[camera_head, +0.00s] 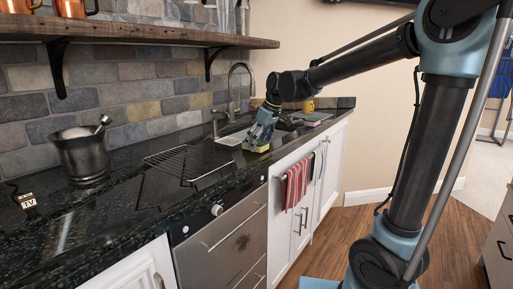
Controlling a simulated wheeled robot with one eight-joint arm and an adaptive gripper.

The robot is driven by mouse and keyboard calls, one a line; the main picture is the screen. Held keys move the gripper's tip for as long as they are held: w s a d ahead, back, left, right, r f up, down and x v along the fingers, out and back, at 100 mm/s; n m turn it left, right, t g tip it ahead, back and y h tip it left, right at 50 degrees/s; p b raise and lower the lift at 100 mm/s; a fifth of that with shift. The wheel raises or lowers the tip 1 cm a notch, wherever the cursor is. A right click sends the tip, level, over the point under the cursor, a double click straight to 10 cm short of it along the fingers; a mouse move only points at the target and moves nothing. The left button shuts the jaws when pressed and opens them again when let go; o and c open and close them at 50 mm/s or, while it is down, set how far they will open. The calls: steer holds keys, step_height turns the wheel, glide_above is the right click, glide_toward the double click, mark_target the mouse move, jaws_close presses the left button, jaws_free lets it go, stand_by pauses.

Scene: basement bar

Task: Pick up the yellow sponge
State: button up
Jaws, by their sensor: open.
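The yellow sponge (262,149) lies near the front edge of the dark stone counter (120,198), beside the sink. My gripper (253,146) reaches down over it from above, with its fingers at the sponge. The fingers hide part of the sponge. The gripper is open, and I cannot tell whether the fingers touch the sponge.
A faucet (236,92) stands behind the sink. A wire rack (188,164) and a metal mortar (84,155) are on the counter to the left. A yellow mug-like object (309,106) stands farther back. A striped towel (297,183) hangs on the cabinet front. A wooden shelf (140,34) overhangs the counter.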

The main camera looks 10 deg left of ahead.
steer(key=c, duration=0.8)
steer(key=shift+r, duration=0.1)
step_height(320, 180, up, 10)
stand_by(0.3)
